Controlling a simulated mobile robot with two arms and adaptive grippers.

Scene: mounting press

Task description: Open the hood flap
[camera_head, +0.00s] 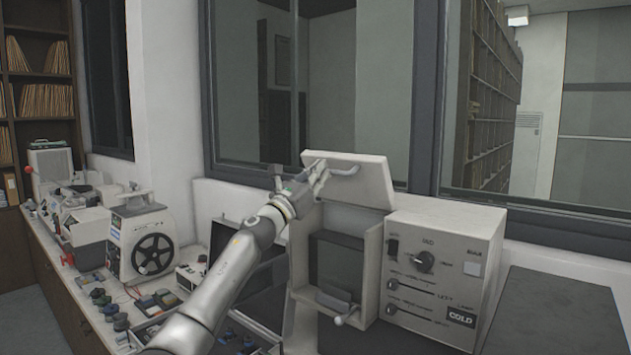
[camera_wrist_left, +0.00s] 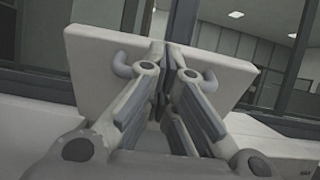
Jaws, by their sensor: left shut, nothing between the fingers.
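The mounting press (camera_head: 441,258) is a pale box with a dial, sliders and a "COLD" label on its front. Its hood flap (camera_head: 363,178) is raised and tilted up above the open dark chamber (camera_head: 336,262). A bar handle runs along the flap's face. My left gripper (camera_head: 314,172) is at the flap's left part, by the handle. In the left wrist view the flap (camera_wrist_left: 100,52) fills the middle, and the shut fingers (camera_wrist_left: 166,75) lie in front of it, with handle ends showing on both sides. Whether the fingers touch the flap is unclear. My right gripper is not in view.
A lever (camera_head: 346,317) sticks out below the chamber. Left of the press, the counter holds an open dark case (camera_head: 228,233), a reel machine (camera_head: 146,243) and several small parts. A dark flat surface (camera_head: 560,315) lies clear at right. Windows stand close behind the press.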

